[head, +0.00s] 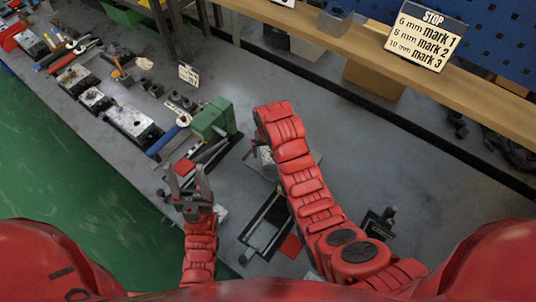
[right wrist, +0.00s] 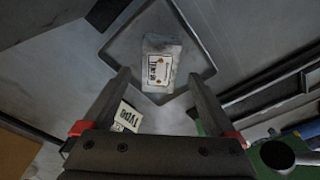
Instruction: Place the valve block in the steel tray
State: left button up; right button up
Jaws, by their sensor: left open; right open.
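The valve block (right wrist: 160,64), a pale grey block with a white printed label, lies in the steel tray (right wrist: 122,42) in the right wrist view. The tray is a shallow grey square with rounded corners. My right gripper (right wrist: 160,80) is open, its two fingers apart on the near left and right of the block; I see no grip on it. In the head view the block (head: 266,155) shows only partly beside my right arm, which hides most of the tray and the right gripper. My left gripper (head: 187,183) is open and empty, pointing up over the bench's left part.
A green vise (head: 212,119) stands left of the tray. Tools and metal blocks (head: 133,122) line the left bench edge. A black frame (head: 266,226) and a red piece (head: 291,246) lie nearer. A STOP sign (head: 426,36) stands at back right.

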aim_at(269, 159)
notch_tip(269, 159, up, 2)
jog(key=shift+r, duration=0.1)
notch_tip(269, 159, up, 6)
jog(key=s+p, duration=0.1)
jog(key=p, duration=0.5)
jog(key=shift+r, duration=0.25)
jog(key=shift+d, duration=0.1)
